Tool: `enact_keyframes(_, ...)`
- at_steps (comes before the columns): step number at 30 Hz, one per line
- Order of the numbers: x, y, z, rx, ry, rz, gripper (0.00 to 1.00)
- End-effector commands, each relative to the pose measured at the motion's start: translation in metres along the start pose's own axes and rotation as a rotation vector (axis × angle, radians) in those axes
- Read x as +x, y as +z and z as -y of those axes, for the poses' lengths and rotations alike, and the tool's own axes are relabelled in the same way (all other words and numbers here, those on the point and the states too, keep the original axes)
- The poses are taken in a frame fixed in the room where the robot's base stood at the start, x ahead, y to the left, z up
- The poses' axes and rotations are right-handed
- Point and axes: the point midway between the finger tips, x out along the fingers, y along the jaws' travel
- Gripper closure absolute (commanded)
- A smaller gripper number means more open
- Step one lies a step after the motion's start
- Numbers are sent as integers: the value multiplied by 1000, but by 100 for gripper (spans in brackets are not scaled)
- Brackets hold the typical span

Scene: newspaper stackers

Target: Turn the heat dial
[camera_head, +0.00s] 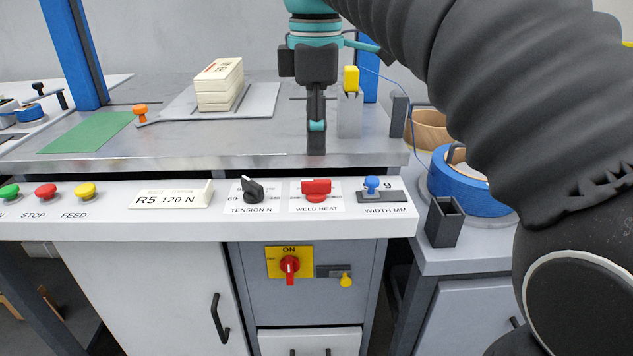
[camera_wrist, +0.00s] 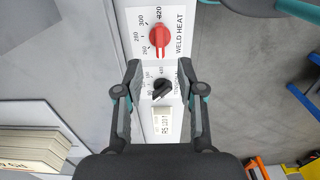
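The heat dial (camera_head: 317,188) is a red knob on a white plate marked WELD HEAT, on the front panel. My gripper (camera_head: 316,152) points down, above and behind the panel in the head view. In the wrist view my gripper (camera_wrist: 161,70) has its two fingers well apart with nothing between them. It is not touching the dial.
The black tension knob (camera_head: 252,189) is left of the dial and the blue width slider (camera_head: 372,184) right. Below is a red rotary switch (camera_head: 289,266) on yellow. A yellow-topped post (camera_head: 350,100) stands right of my gripper. A cream stack (camera_head: 219,85) lies left.

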Motion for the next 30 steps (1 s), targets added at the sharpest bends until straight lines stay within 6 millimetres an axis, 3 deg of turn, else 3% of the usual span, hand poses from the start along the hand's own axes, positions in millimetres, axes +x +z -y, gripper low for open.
enact_keyframes(6,43,2,0,3,-2,1,61)
enact_keyframes(12,67,2,0,3,0,0,61)
enact_keyframes(26,78,1,0,3,1,-1,61)
enact_keyframes(30,78,1,0,3,1,0,94)
